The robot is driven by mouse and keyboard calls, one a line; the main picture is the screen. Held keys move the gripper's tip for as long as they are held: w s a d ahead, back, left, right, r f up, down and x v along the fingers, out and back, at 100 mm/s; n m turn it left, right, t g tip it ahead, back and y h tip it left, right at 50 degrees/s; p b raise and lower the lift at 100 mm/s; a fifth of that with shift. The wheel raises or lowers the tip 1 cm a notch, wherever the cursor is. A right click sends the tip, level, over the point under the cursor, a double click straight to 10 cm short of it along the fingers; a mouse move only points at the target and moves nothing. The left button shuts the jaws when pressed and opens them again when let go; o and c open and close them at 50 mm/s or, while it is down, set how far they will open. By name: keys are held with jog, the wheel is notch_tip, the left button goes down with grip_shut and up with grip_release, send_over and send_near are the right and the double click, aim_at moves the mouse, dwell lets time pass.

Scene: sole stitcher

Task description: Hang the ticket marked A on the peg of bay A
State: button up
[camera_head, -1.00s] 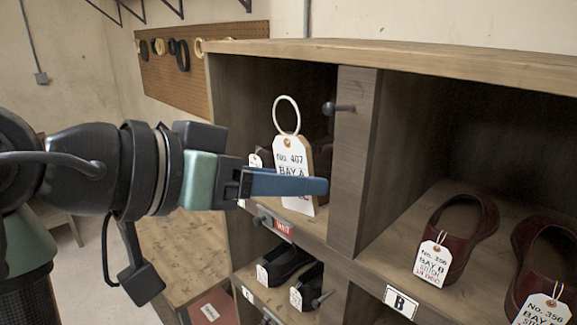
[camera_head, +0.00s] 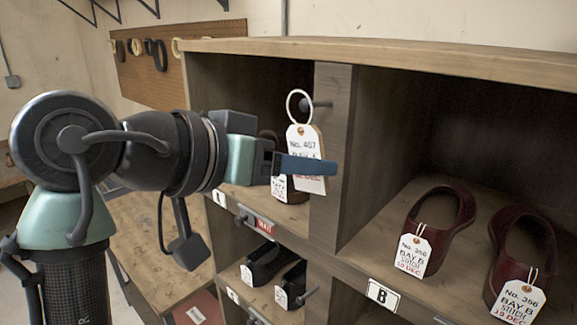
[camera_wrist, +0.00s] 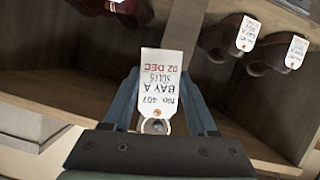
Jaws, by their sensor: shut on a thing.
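The ticket (camera_head: 304,143), white and marked "No. 407 BAY A", hangs upright in my gripper (camera_head: 308,166), with its white ring (camera_head: 292,96) standing above it. My blue fingers are shut on the ticket. In the wrist view the ticket (camera_wrist: 163,75) shows upside down between the fingers. The dark peg (camera_head: 322,104) sticks out from the upright divider at the right side of bay A (camera_head: 225,90). In the head view the ring overlaps the peg's tip; I cannot tell whether it is around the peg or in front of it.
A tagged shoe (camera_head: 291,190) stands in bay A behind the ticket. Bay B to the right, with its label (camera_head: 383,294), holds dark red tagged shoes (camera_head: 437,225). Lower cubbies hold black shoes (camera_head: 266,262). The wooden divider (camera_head: 329,170) stands close beside my fingertips.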

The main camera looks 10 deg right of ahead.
jog(key=shift+w+r+x, duration=0.1)
jog(key=shift+r+x, duration=0.05)
jog(key=shift+x, duration=1)
jog(key=shift+w+r+x, duration=0.15)
jog(key=shift+x, duration=0.95)
jog(key=o, duration=1.4)
jog(key=shift+c, duration=0.2)
